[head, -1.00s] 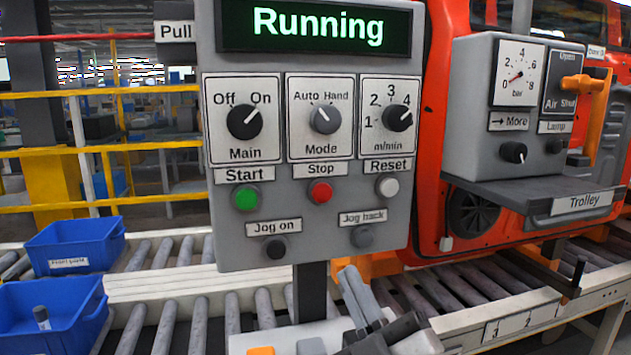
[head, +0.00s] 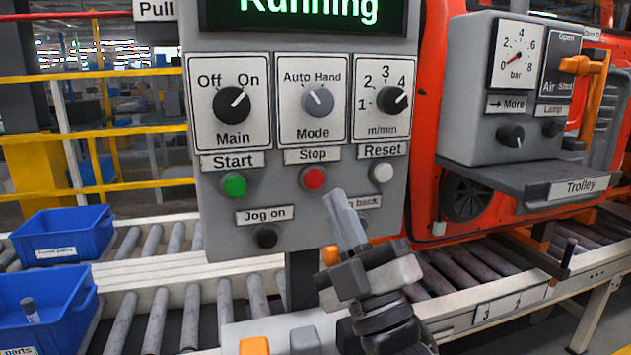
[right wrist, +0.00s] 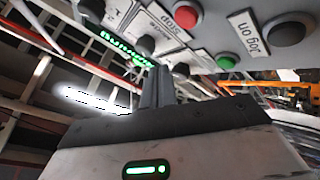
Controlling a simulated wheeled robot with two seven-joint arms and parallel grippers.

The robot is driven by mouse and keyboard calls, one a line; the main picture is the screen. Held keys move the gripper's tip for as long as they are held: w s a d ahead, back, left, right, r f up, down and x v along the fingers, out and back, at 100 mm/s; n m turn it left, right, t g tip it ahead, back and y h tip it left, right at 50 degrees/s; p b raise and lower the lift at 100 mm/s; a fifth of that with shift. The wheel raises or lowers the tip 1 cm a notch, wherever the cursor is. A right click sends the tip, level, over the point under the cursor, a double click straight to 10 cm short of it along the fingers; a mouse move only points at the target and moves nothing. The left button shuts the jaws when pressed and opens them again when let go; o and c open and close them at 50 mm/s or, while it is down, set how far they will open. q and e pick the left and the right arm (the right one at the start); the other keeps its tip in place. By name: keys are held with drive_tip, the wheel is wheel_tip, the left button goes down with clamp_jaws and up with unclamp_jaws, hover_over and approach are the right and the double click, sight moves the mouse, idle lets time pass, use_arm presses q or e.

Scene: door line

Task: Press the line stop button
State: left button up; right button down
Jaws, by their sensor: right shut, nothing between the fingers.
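The red Stop button (head: 314,178) is on the grey control panel (head: 290,205), under its Stop label, between the green Start button (head: 233,185) and the white Reset button (head: 382,173). The display (head: 305,12) reads "Running". My right gripper (head: 335,197) is shut and empty. Its fingertips are just below and right of the Stop button in the head view, and partly hide the Jog back label. I cannot tell the gap to the panel. The Stop button also shows in the right wrist view (right wrist: 184,24), above the fingers. My left gripper is not in view.
The Jog on button (head: 266,237) is below the Start button. The Main (head: 232,103), Mode (head: 318,101) and m/min (head: 391,101) knobs are above. The trolley shelf (head: 520,175) juts out at right. Blue bins (head: 62,235) stand at left by the roller conveyor.

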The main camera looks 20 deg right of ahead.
sight(314, 171)
drive_tip(key=shift+y, duration=0.3)
drive_tip(key=shift+w, duration=2.7)
drive_tip(key=shift+w+a, duration=0.1)
drive_tip(key=shift+w, duration=0.25)
drive_tip(key=shift+w+b, duration=0.35)
drive_tip(key=shift+w, duration=0.2)
drive_tip(key=shift+s, duration=0.15)
idle(0.5)
drive_tip(key=shift+s+p, duration=0.3)
drive_tip(key=shift+s, duration=0.55)
